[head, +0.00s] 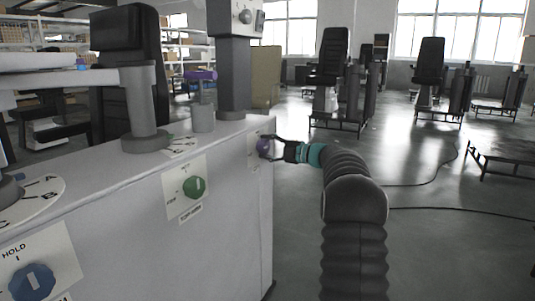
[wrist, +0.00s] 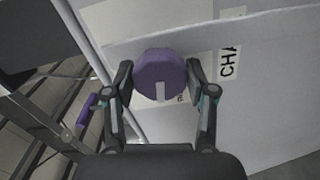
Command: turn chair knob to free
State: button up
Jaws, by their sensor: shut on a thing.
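A purple round knob (wrist: 159,76) with a pale mark on its face sits on a white plate on the cabinet side. In the wrist view it lies between the two fingers of my gripper (wrist: 160,80), which are shut on it from both sides. A label next to it reads "CHA" (wrist: 229,62), the rest cut off. In the head view the purple knob (head: 263,146) is at the far end of the cabinet front, with my gripper (head: 272,147) reaching it from the right. The words on its plate are too small to read there.
A green knob (head: 194,187) and a blue knob (head: 32,282) with a HOLD plate are on the same white cabinet (head: 120,220), nearer. Grey columns (head: 140,100) stand on its top. Black chairs (head: 330,70) stand on the open floor behind, and dark cables cross the floor at right.

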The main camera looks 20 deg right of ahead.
jog(key=shift+d+n+b, duration=0.1)
jog(key=shift+n+b, duration=0.5)
jog(key=shift+n, duration=0.4)
jog(key=o, duration=1.1)
jog(key=shift+d, duration=0.1)
jog(key=shift+o, duration=0.2)
jog(key=v, duration=1.2)
